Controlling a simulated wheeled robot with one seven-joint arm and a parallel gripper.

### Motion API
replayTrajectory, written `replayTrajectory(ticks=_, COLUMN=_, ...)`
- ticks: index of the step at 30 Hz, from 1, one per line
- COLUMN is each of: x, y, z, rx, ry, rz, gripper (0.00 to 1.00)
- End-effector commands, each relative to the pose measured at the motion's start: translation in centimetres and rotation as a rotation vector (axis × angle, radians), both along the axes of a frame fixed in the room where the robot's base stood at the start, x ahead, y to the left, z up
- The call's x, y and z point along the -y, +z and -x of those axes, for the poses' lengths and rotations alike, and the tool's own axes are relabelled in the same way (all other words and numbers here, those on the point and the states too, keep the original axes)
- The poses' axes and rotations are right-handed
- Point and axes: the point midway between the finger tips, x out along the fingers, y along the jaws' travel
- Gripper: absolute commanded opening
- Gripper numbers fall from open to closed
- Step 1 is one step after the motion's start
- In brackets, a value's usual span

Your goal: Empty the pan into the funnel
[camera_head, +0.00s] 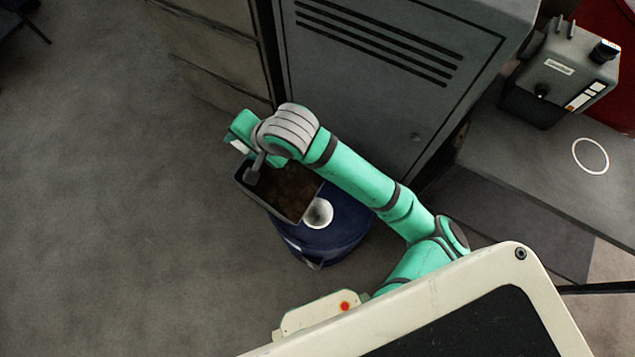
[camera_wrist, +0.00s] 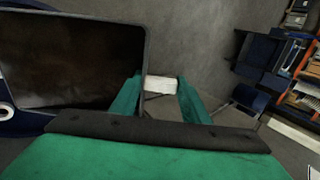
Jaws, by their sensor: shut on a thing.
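The pan (camera_head: 292,190) is a dark rectangular tray with a brown, dirty inside. It is held over a blue drum (camera_head: 325,232), covering part of the drum's top. The white round funnel (camera_head: 318,212) shows on the drum beside the pan's lower right edge. In the wrist view the pan (camera_wrist: 70,62) fills the upper left, and the blue drum shows behind it at the left edge. My gripper (camera_wrist: 160,88) is shut on a pale block at the pan's side, which looks like its handle. Whether liquid is in the pan I cannot tell.
A grey vented cabinet (camera_head: 390,75) stands close behind the drum and my arm. A grey machine (camera_head: 565,70) sits on a bench at the right, with a white ring (camera_head: 590,156) on the bench top.

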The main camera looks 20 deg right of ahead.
Motion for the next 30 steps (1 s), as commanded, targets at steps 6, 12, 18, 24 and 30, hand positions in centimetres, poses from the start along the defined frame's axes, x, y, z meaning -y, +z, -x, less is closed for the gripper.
replayTrajectory(ticks=6, x=0.1, y=0.2, z=0.1, rx=0.007, ry=-0.001, rz=-0.008, gripper=0.0)
replayTrajectory(ticks=12, x=0.6, y=1.0, z=0.8, rx=0.043, ry=-0.002, rz=-0.039, gripper=0.0)
replayTrajectory(ticks=18, x=1.0, y=1.7, z=1.2, rx=0.074, ry=-0.002, rz=-0.059, gripper=0.0)
replayTrajectory(ticks=24, x=1.0, y=1.8, z=1.3, rx=0.08, ry=0.001, rz=-0.062, gripper=0.0)
replayTrajectory(ticks=30, x=1.0, y=1.8, z=1.3, rx=0.08, ry=0.0, rz=-0.062, gripper=0.0)
